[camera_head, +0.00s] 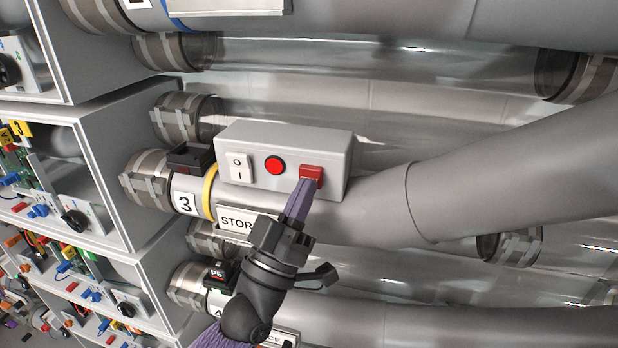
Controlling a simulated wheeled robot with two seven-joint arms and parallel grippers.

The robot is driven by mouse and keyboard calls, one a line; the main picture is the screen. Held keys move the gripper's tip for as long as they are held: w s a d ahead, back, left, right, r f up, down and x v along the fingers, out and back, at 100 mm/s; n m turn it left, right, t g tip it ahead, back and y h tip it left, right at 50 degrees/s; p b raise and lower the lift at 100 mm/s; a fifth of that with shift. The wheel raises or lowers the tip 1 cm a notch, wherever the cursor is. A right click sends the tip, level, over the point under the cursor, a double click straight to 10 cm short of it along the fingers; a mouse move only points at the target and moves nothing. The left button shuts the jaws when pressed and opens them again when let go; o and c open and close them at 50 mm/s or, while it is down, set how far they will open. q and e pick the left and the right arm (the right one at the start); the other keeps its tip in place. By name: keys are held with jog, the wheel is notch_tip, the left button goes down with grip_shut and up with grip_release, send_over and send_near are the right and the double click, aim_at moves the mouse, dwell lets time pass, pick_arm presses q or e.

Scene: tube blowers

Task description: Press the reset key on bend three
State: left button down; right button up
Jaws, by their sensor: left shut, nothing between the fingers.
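Bend three is the grey pipe (385,205) with the label "3" (185,203) at its left end and a yellow band beside it. A grey control box (335,150) sits on it. The box face has a white rocker switch (240,167), a round red lamp or button (275,165) and a red square key (312,171) at the right. My left gripper (304,186) is shut and empty, its fingertips at the lower edge of the red square key. They appear to touch it, though a small gap cannot be ruled out. My right gripper is out of view.
A "STOR…" label (236,221) is partly hidden behind my gripper. Another pipe (440,325) runs below, with a black "P5" block (218,272) at its left. Clear tubes run above. Grey cabinets (110,125) with coloured parts stand at the left.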

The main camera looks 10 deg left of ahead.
pick_arm(q)
jog(key=shift+w, duration=0.3)
dwell(1.0)
jog(key=shift+s+f, duration=0.15)
jog(key=shift+s, duration=0.05)
jog(key=shift+s+f, duration=0.15)
jog(key=shift+s, duration=0.05)
dwell(0.3)
jog(key=s+p, duration=0.2)
jog(key=s, duration=0.2)
jog(key=shift+s+a, duration=0.1)
jog(key=shift+s, duration=0.25)
dwell(0.4)
